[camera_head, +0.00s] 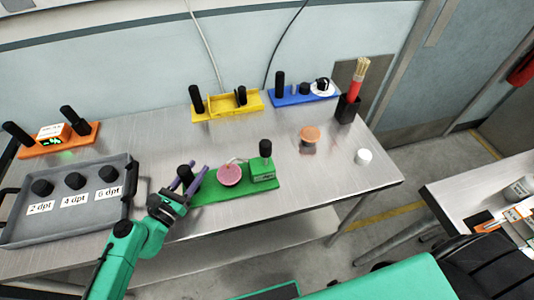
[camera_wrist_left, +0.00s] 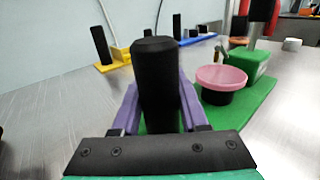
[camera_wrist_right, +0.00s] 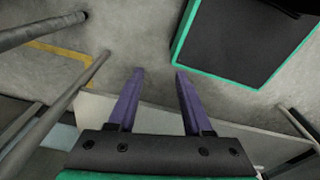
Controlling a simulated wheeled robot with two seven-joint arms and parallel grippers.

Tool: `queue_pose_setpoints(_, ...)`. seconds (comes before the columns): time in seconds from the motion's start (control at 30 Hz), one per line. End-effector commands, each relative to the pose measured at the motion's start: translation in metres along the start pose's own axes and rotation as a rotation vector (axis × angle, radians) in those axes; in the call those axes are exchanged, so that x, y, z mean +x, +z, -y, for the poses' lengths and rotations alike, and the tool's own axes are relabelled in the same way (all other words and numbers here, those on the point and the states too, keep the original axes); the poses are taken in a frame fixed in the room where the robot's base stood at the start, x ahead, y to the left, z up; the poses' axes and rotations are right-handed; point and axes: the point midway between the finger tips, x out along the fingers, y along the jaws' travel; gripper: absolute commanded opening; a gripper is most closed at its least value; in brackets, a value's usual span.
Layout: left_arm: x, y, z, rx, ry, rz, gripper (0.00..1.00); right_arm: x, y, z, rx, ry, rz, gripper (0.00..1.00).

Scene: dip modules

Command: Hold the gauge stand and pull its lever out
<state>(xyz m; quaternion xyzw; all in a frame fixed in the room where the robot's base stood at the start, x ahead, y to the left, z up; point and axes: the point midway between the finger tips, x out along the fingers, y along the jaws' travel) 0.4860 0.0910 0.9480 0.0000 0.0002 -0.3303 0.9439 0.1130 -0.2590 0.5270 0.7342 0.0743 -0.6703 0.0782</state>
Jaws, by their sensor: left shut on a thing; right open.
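The green stand (camera_head: 215,192) lies near the table's front edge; I take it for the gauge stand. It carries a black upright post, a pink disc (camera_head: 230,174) and a green box (camera_head: 262,169) with a black-knobbed lever (camera_head: 265,149) standing up from it. My left gripper (camera_head: 188,179) is shut on the post (camera_wrist_left: 156,65), with purple fingers on both sides of it in the left wrist view. The pink disc (camera_wrist_left: 222,79) and green box (camera_wrist_left: 247,65) show to its right. My right gripper (camera_wrist_right: 159,72) is open and empty, over the floor, away from the stand.
A grey tray (camera_head: 65,228) with labelled black knobs stands left. Orange (camera_head: 82,138), yellow (camera_head: 222,114) and blue (camera_head: 290,100) stands line the back. An orange-topped piece (camera_head: 309,133), a white cylinder (camera_head: 363,156) and a brush holder (camera_head: 347,108) are right of the stand.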

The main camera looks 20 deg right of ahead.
Motion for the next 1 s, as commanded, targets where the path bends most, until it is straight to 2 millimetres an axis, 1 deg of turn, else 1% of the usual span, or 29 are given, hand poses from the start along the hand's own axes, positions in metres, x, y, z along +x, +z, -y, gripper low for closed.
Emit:
queue_pose_setpoints(0.17, 0.000, 0.000, 0.000, 0.000, 0.000, 0.000, 0.00, 0.000, 0.000, -0.002, -0.001, 0.002, 0.000, 0.50)
queue_pose_setpoints(0.2, 0.000, 0.000, 0.000, 0.000, 0.000, 0.000, 0.00, 0.000, -0.001, -0.003, -0.002, 0.004, -0.001, 0.35)
queue_pose_setpoints(0.27, 0.000, 0.000, 0.000, 0.000, 0.000, 0.000, 0.00, -0.001, -0.006, -0.004, -0.025, 0.007, -0.019, 0.12)
queue_pose_setpoints(0.3, 0.000, 0.000, 0.000, 0.000, 0.000, 0.000, 0.00, -0.003, -0.014, -0.002, -0.063, 0.008, -0.047, 0.00)
queue_pose_setpoints(0.37, 0.000, 0.000, 0.000, 0.000, 0.000, 0.000, 0.00, -0.008, -0.034, 0.004, -0.167, 0.012, -0.117, 0.00)
queue_pose_setpoints(0.47, 0.000, 0.000, 0.000, 0.000, 0.000, 0.000, 0.00, -0.033, -0.090, 0.026, -0.457, 0.036, -0.323, 0.00)
queue_pose_setpoints(0.5, 0.000, 0.000, 0.000, 0.000, 0.000, 0.000, 0.00, -0.051, -0.116, 0.042, -0.594, 0.054, -0.425, 0.00)
queue_pose_setpoints(0.57, 0.000, 0.000, 0.000, 0.000, 0.000, 0.000, 0.00, -0.082, -0.150, 0.069, -0.797, 0.088, -0.581, 0.00)
queue_pose_setpoints(0.6, 0.000, 0.000, 0.000, 0.000, 0.000, 0.000, 0.00, -0.105, -0.169, 0.088, -0.921, 0.115, -0.681, 0.00)
queue_pose_setpoints(0.67, 0.000, 0.000, 0.000, 0.000, 0.000, 0.000, 0.00, -0.144, -0.193, 0.118, -1.095, 0.164, -0.830, 0.00)
queue_pose_setpoints(0.7, 0.000, 0.000, 0.000, 0.000, 0.000, 0.000, 0.00, -0.171, -0.205, 0.138, -1.204, 0.203, -0.926, 0.00)
queue_pose_setpoints(0.77, 0.000, 0.000, 0.000, 0.000, 0.000, 0.000, 0.00, -0.214, -0.219, 0.168, -1.355, 0.270, -1.071, 0.00)
queue_pose_setpoints(0.8, 0.000, 0.000, 0.000, 0.000, 0.000, -0.001, 0.00, -0.246, -0.227, 0.184, -1.445, 0.328, -1.165, 0.00)
queue_pose_setpoints(0.83, 0.000, 0.000, 0.000, 0.000, 0.000, -0.001, 0.00, -0.271, -0.233, 0.190, -1.503, 0.387, -1.232, 0.00)
queue_pose_setpoints(0.87, 0.000, 0.000, 0.000, 0.000, 0.000, -0.001, 0.00, -0.297, -0.240, 0.191, -1.552, 0.455, -1.292, 0.00)
queue_pose_setpoints(0.9, 0.000, 0.000, 0.000, 0.000, 0.000, -0.001, 0.00, -0.332, -0.247, 0.192, -1.613, 0.546, -1.364, 0.00)
queue_pose_setpoints(0.93, 0.000, 0.000, 0.000, 0.000, 0.000, -0.001, 0.00, -0.355, -0.253, 0.187, -1.640, 0.616, -1.402, 0.00)
queue_pose_setpoints(0.97, 0.000, 0.000, 0.000, 0.000, 0.000, -0.001, 0.00, -0.375, -0.261, 0.174, -1.638, 0.679, -1.417, 0.00)
queue_pose_setpoints(1.0, 0.000, 0.000, 0.000, 0.000, 0.000, 0.000, 0.00, -0.394, -0.272, 0.153, -1.613, 0.743, -1.418, 0.00)
